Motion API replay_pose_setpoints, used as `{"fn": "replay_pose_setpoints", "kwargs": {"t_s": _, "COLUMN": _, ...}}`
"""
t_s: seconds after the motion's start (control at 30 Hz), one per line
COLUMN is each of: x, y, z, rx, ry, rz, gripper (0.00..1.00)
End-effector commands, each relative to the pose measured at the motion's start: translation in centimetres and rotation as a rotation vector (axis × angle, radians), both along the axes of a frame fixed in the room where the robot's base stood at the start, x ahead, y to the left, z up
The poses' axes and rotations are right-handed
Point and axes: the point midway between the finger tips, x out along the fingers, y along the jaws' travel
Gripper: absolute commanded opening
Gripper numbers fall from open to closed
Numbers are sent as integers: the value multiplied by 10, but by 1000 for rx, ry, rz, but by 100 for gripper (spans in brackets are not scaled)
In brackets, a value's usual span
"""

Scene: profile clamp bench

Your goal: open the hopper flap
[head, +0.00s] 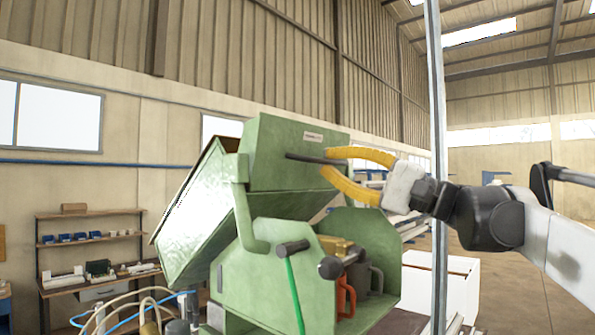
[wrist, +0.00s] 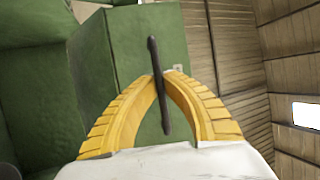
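The hopper is part of a green machine in the head view. A green upper panel (head: 272,138) with a small label carries a thin dark bar handle (head: 300,157). The handle also shows in the wrist view (wrist: 155,55), in front of a green face (wrist: 115,35). My gripper (head: 326,162) has two yellow fingers, one above and one below the handle in the head view. In the wrist view its fingertips (wrist: 165,76) close in on both sides of the bar. I cannot make out the flap's hinge or any gap around it.
A large pale green sloped housing (head: 203,212) sits left of the panel. Below are a green lever (head: 295,290), dark knobs and an orange clamp handle (head: 346,297). A grey post (head: 438,120) stands beside my arm. Shelves (head: 95,240) line the left wall.

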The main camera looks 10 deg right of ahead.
Motion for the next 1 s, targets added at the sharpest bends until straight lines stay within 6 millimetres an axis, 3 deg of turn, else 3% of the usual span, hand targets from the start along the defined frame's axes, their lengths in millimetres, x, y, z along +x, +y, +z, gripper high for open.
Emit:
{"fn": "replay_pose_setpoints", "kwargs": {"t_s": 0.03, "x": -2, "y": 0, "z": -10, "rx": 24, "ry": -32, "rz": 2, "gripper": 0}}
{"fn": "replay_pose_setpoints", "kwargs": {"t_s": 0.4, "x": -11, "y": -7, "z": -29, "rx": 199, "ry": -273, "rz": 2, "gripper": 0}}
{"fn": "replay_pose_setpoints", "kwargs": {"t_s": 1.0, "x": -15, "y": -10, "z": -39, "rx": 323, "ry": -445, "rz": 1, "gripper": 0}}
